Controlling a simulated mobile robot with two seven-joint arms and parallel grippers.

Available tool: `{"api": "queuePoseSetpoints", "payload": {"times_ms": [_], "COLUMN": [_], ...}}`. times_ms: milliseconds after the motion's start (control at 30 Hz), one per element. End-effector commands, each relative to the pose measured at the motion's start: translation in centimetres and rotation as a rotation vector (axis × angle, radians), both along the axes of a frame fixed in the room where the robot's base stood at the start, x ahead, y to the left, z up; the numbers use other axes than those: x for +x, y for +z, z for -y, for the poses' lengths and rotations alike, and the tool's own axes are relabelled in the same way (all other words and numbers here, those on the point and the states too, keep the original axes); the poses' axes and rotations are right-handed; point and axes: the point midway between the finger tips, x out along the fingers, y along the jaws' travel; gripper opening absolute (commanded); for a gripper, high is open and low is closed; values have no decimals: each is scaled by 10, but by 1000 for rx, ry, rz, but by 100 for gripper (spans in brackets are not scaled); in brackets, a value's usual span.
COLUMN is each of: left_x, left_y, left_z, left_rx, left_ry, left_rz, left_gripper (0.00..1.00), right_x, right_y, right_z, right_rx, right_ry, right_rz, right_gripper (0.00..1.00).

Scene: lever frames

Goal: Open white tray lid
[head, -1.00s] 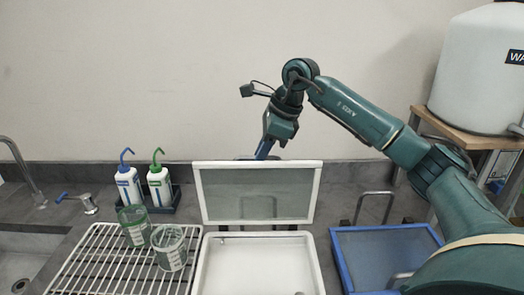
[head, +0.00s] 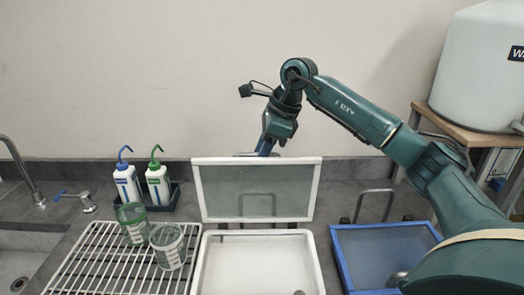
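The white tray (head: 205,270) sits on the counter at the bottom middle of the head view, and its inside is in plain sight. Its white-framed lid (head: 255,216) with a greyish see-through panel stands raised, close to upright, at the tray's back edge. My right gripper (head: 264,149) is just behind the top edge of the lid, pointing down. Its fingertips are partly hidden behind the lid, and I cannot tell whether they are open or shut, or touching it. My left gripper is not in view.
A blue-framed tray (head: 338,262) with a shut lid lies right of the white tray. A wire rack (head: 95,262) with two green-marked beakers (head: 168,246) lies left. Two wash bottles (head: 127,184) stand behind it. A large white tank (head: 480,75) stands at the right.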

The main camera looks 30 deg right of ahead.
Motion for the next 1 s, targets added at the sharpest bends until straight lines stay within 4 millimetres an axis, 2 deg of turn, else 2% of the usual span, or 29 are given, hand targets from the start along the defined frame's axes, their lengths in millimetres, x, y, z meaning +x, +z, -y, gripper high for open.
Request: {"api": "queuePoseSetpoints", "payload": {"times_ms": [167,267,700,833,1000], "left_x": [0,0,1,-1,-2], "left_y": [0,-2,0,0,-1], "left_z": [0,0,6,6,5], "left_rx": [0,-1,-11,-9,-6], "left_ry": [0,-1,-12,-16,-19], "left_rz": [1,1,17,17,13], "left_gripper": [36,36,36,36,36], "right_x": [0,-2,-25,-30,-32], "right_y": [4,13,98,114,122], "right_z": [1,4,31,35,38], "right_rx": [1,0,2,1,0], "right_ry": [-1,-2,-1,-1,0], "right_rz": [4,6,5,4,1], "right_gripper": [33,33,33,33,33]}}
